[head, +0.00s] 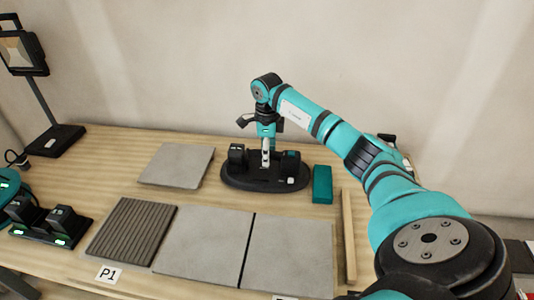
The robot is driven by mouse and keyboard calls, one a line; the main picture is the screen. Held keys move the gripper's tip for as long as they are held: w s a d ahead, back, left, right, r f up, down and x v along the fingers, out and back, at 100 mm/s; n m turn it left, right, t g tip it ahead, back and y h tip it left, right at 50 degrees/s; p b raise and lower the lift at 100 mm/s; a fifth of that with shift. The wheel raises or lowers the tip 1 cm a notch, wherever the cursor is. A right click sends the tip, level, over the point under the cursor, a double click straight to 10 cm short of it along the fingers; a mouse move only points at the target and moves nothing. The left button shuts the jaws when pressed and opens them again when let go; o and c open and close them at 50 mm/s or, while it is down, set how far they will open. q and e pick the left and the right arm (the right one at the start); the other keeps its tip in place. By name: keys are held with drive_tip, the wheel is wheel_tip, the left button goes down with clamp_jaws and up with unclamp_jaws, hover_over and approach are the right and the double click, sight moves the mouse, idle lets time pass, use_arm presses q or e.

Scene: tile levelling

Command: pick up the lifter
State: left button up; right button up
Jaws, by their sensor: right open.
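A dark device that looks like the lifter (238,175) stands upright at the back middle of the table. It has a wide rounded black base and two black blocks, one at each side. My right gripper (266,152) points down over its middle, between the two blocks. The right gripper is open, and I see nothing held in it. It hides the middle of the device, and I cannot tell whether the fingers touch it. My left gripper is not in view.
Two grey tiles (203,245) lie side by side in front, beside a ribbed tile (131,230). Another tile (176,165) lies behind. A teal block (322,184) and a wooden strip (349,235) are to the right. A lamp (54,140) stands back left.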

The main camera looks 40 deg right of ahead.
drive_tip(key=shift+f, duration=0.2)
idle(0.6)
drive_tip(key=shift+c, duration=0.4)
clamp_jaws()
drive_tip(key=shift+r, duration=0.1)
